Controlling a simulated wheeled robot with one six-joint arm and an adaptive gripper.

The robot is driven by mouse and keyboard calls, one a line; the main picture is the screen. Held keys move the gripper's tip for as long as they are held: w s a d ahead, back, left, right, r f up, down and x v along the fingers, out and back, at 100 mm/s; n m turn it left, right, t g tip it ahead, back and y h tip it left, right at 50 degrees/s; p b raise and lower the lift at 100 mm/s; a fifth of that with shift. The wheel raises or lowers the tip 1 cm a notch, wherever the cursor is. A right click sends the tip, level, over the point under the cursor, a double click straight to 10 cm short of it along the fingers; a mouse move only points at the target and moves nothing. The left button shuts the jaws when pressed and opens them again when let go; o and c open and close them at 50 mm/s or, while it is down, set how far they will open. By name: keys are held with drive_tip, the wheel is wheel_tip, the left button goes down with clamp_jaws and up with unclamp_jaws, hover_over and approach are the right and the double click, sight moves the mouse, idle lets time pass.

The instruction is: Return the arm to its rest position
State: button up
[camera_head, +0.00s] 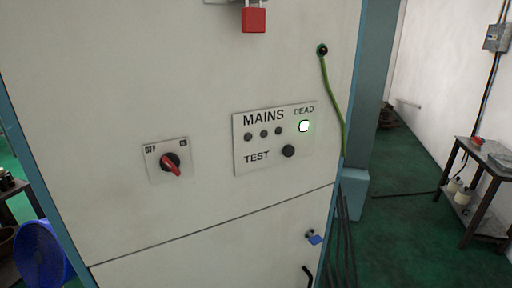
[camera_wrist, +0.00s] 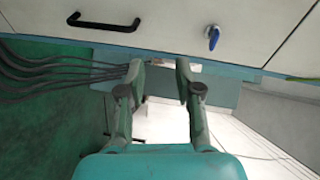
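My gripper (camera_wrist: 160,75) shows in the wrist view, with its two fingers apart and nothing between them. It is not in the head view. Beyond the fingertips, the wrist view shows the lower part of a pale cabinet with a black handle (camera_wrist: 103,22) and a blue key or small knob (camera_wrist: 212,37). The gripper is clear of both as far as I can see. In the head view the cabinet (camera_head: 110,100) fills the middle, with a red-handled switch (camera_head: 170,163) and a MAINS panel (camera_head: 240,150). The white DEAD lamp (camera_head: 304,126) is lit.
A red padlock (camera_head: 254,19) hangs at the cabinet's top. A green cable (camera_head: 331,92) runs down its right side. Dark cables (camera_wrist: 50,70) run left of the fingers in the wrist view. A small table (camera_head: 487,165) stands at right, a blue round thing (camera_head: 40,255) at lower left.

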drive_tip(key=s+a+f+n+g+h, duration=0.15)
drive_tip(key=s+f, duration=0.25)
drive_tip(key=s, duration=0.6)
drive_tip(key=s+a+f+n+h, duration=0.1)
drive_tip(key=s+f+n+h, duration=0.2)
drive_tip(key=s, duration=0.7)
drive_tip(key=s+r+n, duration=0.4)
drive_tip(key=s, duration=0.4)
drive_tip(key=s+a+r+n, duration=0.1)
drive_tip(key=s+r+n, duration=0.3)
drive_tip(key=s, duration=0.5)
drive_tip(key=shift+t, duration=0.35)
drive_tip(key=shift+o, duration=0.4)
drive_tip(key=shift+a+n, duration=0.1)
drive_tip(key=shift+n, duration=0.15)
